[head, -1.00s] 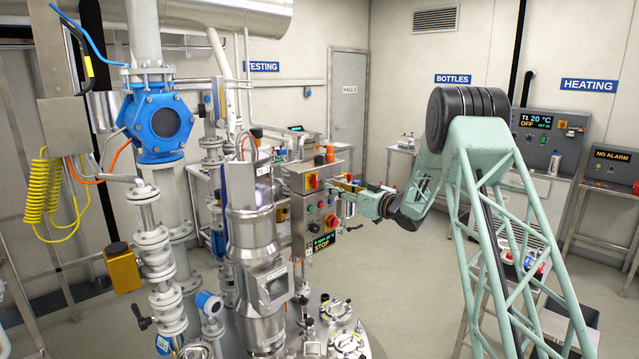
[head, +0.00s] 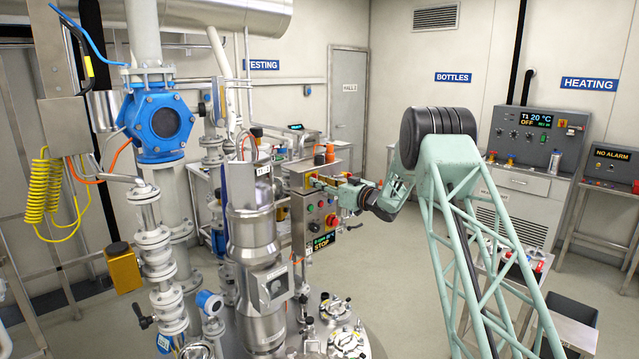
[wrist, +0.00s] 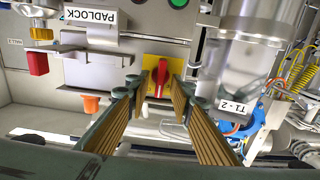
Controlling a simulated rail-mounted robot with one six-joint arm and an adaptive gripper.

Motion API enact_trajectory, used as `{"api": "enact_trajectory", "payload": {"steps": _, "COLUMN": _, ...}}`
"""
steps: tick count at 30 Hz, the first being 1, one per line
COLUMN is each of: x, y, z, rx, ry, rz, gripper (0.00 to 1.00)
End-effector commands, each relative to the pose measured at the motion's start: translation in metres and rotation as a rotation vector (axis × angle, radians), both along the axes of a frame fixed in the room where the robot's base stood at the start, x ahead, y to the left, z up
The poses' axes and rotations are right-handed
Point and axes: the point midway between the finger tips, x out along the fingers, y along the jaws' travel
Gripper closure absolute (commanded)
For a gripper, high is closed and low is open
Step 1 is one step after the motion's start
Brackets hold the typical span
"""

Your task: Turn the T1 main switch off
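The T1 main switch (wrist: 159,82) is a red knob on a yellow plate, seen in the wrist view on the steel control box. Its handle stands upright in that picture. My gripper (wrist: 160,88) is open, with one finger on each side of the red knob. I cannot tell whether the fingertips touch it. In the head view my gripper (head: 317,182) is at the upper front of the control box (head: 299,228) and largely hides the switch.
A padlock label (wrist: 91,17) and a red block (wrist: 38,64) sit beside the switch in the wrist view. Buttons and a small display (head: 323,241) lie below my gripper.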

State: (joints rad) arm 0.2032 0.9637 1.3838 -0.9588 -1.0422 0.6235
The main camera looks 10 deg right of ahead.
Motion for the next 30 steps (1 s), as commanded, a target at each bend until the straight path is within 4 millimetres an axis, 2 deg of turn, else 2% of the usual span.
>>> {"api": "enact_trajectory", "payload": {"steps": 5, "x": -0.0001, "y": 0.0000, "z": 0.0001, "rx": 0.000, "ry": 0.000, "rz": 0.000, "gripper": 0.79}}
{"api": "enact_trajectory", "payload": {"steps": 12, "x": -0.0002, "y": -0.0001, "z": 0.0001, "rx": 0.000, "ry": 0.000, "rz": 0.000, "gripper": 1.00}}
{"api": "enact_trajectory", "payload": {"steps": 30, "x": -0.0005, "y": 0.0003, "z": -0.0017, "rx": -0.058, "ry": -0.038, "rz": 0.000, "gripper": 1.00}}
